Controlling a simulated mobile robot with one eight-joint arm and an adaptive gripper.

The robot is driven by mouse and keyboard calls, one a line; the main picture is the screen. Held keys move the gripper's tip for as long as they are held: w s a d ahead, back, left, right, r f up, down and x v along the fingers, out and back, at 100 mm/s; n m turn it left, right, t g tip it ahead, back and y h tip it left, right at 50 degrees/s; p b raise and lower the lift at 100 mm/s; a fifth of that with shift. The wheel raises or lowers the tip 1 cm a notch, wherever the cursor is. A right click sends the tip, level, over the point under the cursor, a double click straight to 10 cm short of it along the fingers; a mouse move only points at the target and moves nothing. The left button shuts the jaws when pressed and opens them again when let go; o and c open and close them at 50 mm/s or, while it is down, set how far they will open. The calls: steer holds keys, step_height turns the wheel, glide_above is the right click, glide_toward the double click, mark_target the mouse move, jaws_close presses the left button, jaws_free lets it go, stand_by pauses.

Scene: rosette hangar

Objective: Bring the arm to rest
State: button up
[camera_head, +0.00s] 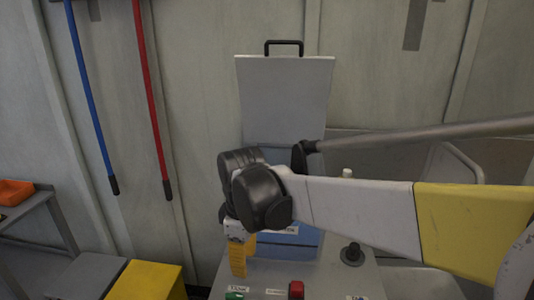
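My arm reaches in from the right edge, with a yellow section and a white section ending in black joints. My gripper (238,262) hangs below those joints, over the left side of a grey console (325,275). Its yellow part points down, and I cannot tell whether it is open or shut, or whether it touches the console. Nothing is clearly seen held in it. Behind the arm, a grey upright panel or lid (285,100) with a black handle (284,43) stands at the wall. A blue surface below it is partly hidden by my arm.
The console bears a black knob (352,254), a red control (297,290) and a green control (235,296). A yellow box (146,281) stands at lower left, near a table with an orange bin (14,192). Blue (92,95) and red (152,95) poles hang on the wall.

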steer(key=s+d+m+t, duration=0.2)
steer(key=s+d+m, duration=0.2)
steer(key=d, duration=0.4)
steer(key=s+d+r+m+t, duration=0.1)
steer(key=s+d+m, duration=0.3)
steer(key=d, duration=0.5)
steer(key=s+d+r+m+t, duration=0.1)
steer(key=s+d+m+t, duration=0.2)
steer(key=d+m, duration=0.4)
steer(key=shift+s+d+m+t, duration=0.3)
steer(key=shift+s+d, duration=0.2)
steer(key=shift+d, duration=0.6)
